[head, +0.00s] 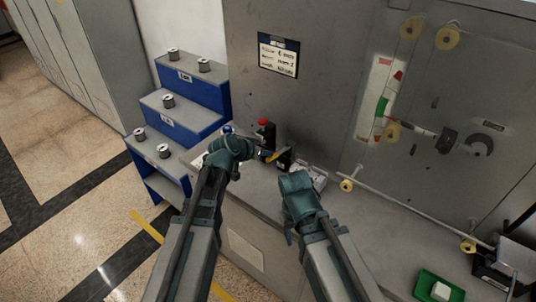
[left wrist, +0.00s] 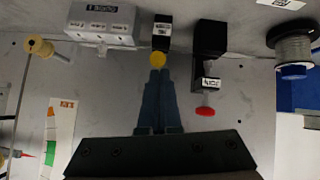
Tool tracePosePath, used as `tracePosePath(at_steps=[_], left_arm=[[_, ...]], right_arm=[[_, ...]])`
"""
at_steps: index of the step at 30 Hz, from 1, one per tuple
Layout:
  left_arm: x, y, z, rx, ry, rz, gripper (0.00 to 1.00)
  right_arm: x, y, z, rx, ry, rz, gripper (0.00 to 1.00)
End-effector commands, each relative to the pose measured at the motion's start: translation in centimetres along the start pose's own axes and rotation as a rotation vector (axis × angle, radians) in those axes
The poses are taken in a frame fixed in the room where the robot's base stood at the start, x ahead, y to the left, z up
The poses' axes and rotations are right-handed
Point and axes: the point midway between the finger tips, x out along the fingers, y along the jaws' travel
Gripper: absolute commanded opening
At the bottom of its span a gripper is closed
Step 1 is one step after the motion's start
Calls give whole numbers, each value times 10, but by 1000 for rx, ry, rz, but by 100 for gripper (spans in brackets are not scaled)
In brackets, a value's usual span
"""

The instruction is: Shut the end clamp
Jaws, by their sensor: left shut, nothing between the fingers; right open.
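A small black clamp block with a white label (left wrist: 162,32) and a yellow knob (left wrist: 158,60) stands by the machine's grey wall. In the head view its yellow lever (head: 273,156) shows just right of my left wrist. A second black block (left wrist: 209,40) with a red knob (left wrist: 205,111) stands beside it. I cannot read which label names the end clamp. My left gripper (left wrist: 157,73) is shut and empty, its tips at the yellow knob; I cannot tell whether they touch. My right gripper (head: 297,183) is open over the bench, its fingers mostly hidden by its wrist.
A grey button box (left wrist: 102,22) is close beside the yellow knob. Spools stand on a blue stepped rack (head: 190,93) at the left. A rod with yellow ends (head: 405,213) runs along the bench to the right. A green tray (head: 440,288) is at the lower right.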

Motion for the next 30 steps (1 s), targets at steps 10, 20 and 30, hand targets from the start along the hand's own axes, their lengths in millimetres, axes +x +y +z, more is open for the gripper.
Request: tracePosePath(at_steps=[10, 20, 30], left_arm=[[14, -8, 37, -1, -1, 0, 0], [20, -10, 49, 2, -10, 0, 0], [20, -10, 51, 2, -10, -1, 0]], right_arm=[[38, -4, -2, 0, 0, 0, 50], [49, -5, -3, 0, 0, 0, 50], [51, -5, -3, 0, 0, 0, 50]])
